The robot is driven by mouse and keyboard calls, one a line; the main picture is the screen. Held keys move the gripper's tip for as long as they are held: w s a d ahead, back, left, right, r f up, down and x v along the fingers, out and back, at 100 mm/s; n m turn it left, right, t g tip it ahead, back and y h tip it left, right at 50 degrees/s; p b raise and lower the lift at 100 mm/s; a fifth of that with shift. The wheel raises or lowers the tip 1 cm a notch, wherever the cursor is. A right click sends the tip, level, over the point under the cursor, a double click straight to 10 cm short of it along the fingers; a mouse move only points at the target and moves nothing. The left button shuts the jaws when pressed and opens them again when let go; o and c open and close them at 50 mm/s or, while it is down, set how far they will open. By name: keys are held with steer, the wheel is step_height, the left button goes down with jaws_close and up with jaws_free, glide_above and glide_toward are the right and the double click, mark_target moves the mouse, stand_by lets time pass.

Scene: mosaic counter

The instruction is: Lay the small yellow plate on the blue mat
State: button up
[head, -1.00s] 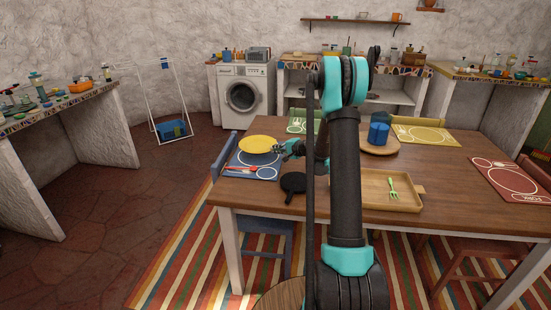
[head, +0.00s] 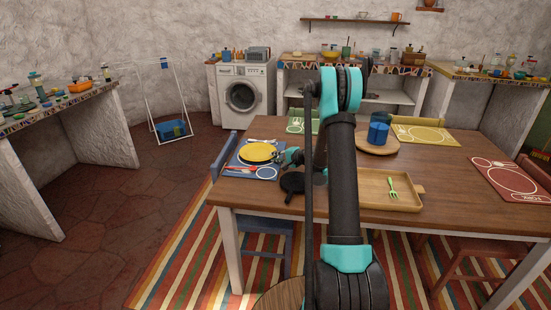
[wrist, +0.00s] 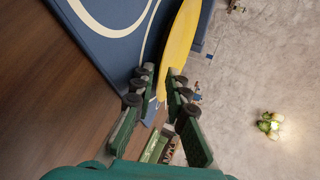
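The small yellow plate (head: 258,152) is over the blue mat (head: 240,172) at the table's left end, roughly level. I cannot tell whether its underside touches the mat. My gripper (head: 283,158) is at the plate's right edge, partly hidden by my arm in the head view. In the wrist view, the fingers (wrist: 160,80) straddle the rim of the plate (wrist: 183,42), seen nearly edge-on, and look closed on it. The blue mat (wrist: 100,45) with its white outline shows beside the plate.
A red utensil (head: 262,172) lies on the mat in front of the plate. A wooden tray (head: 372,203) with a green fork and a round board (head: 392,150) with blue cups are farther right.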

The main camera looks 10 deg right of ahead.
steer(key=shift+s+d+r, duration=0.1)
steer(key=shift+r, duration=0.05)
steer(key=v, duration=1.1)
steer(key=shift+s+d, duration=0.1)
steer(key=shift+s, duration=0.15)
steer(key=s+a+r+n+g, duration=0.1)
steer(key=s, duration=0.2)
steer(key=s+a+r+n, duration=0.1)
steer(key=s+a, duration=0.1)
steer(key=s, duration=0.1)
steer(key=s+a+n+g+h, duration=0.1)
steer(key=s+a, duration=0.1)
steer(key=s, duration=0.1)
steer(key=shift+s+a+r+g, duration=0.15)
steer(key=shift+s+r+g, duration=0.15)
steer(key=shift+r, duration=0.1)
steer(key=s+f+n+g+h, duration=0.1)
steer(key=s+n+g+h, duration=0.1)
steer(key=s, duration=1.3)
steer(key=s+d+f+n+g+h, duration=0.1)
steer(key=s+n+h, duration=0.3)
steer(key=s, duration=1.2)
steer(key=shift+f+n+g+h, duration=0.4)
steer(key=shift+f+n+g, duration=0.15)
steer(key=shift+n, duration=0.35)
steer(key=shift+w, duration=0.1)
